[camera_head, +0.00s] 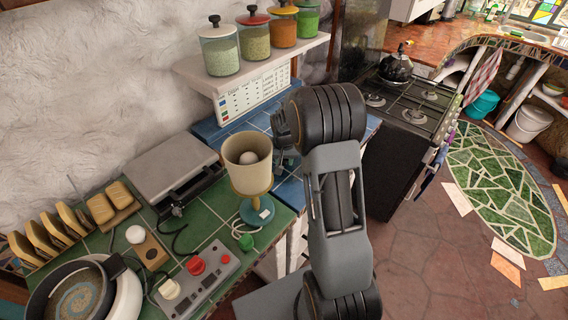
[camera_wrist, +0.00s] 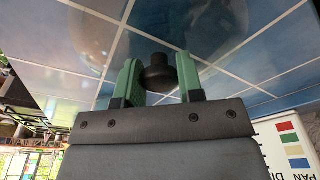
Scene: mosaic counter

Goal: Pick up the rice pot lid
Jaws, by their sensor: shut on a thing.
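The rice pot lid shows in the wrist view as a dark round knob (camera_wrist: 158,75), with what looks like a clear glass disc over blue tiles around it. The disc's edge is faint. My gripper (camera_wrist: 159,66) has its two green finger pads on either side of the knob and is shut on it. In the head view my gripper end (camera_head: 284,132) is over the blue-tiled counter, partly behind my own arm. The lid cannot be made out there. I cannot tell whether the lid touches the tiles.
A lamp with a cream shade (camera_head: 247,164) stands close left of my arm. A shelf (camera_head: 255,64) with several jars is above the counter, with a printed chart (camera_head: 254,94) below. A stove (camera_head: 408,107) with a black kettle (camera_head: 396,67) is to the right.

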